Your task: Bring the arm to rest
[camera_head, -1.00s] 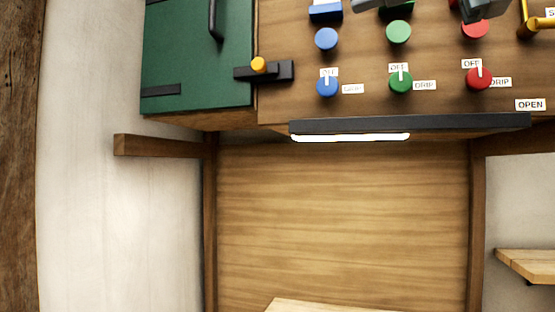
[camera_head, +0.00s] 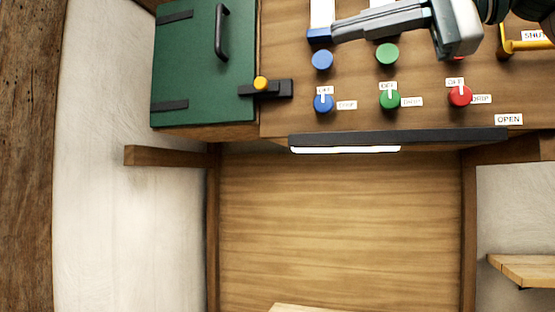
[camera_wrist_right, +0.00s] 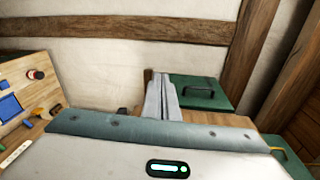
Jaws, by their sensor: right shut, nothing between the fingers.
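My right gripper (camera_head: 336,34) reaches in from the top right of the head view, in front of the wooden control panel (camera_head: 280,55). Its fingers point left and are closed together with nothing between them. In the right wrist view the shut fingers (camera_wrist_right: 162,98) point away, toward the beige wall and a green door (camera_wrist_right: 200,92). The gripper covers part of the panel's upper area near the green and red knobs. My left gripper is not in view.
A green door (camera_head: 205,65) with a black handle and a yellow-knobbed latch (camera_head: 262,84) is at upper left. Blue (camera_head: 323,103), green (camera_head: 390,99) and red (camera_head: 460,96) dials line the panel. A yellow handle (camera_head: 525,45) stands at right. A wooden shelf (camera_head: 525,268) juts out lower right.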

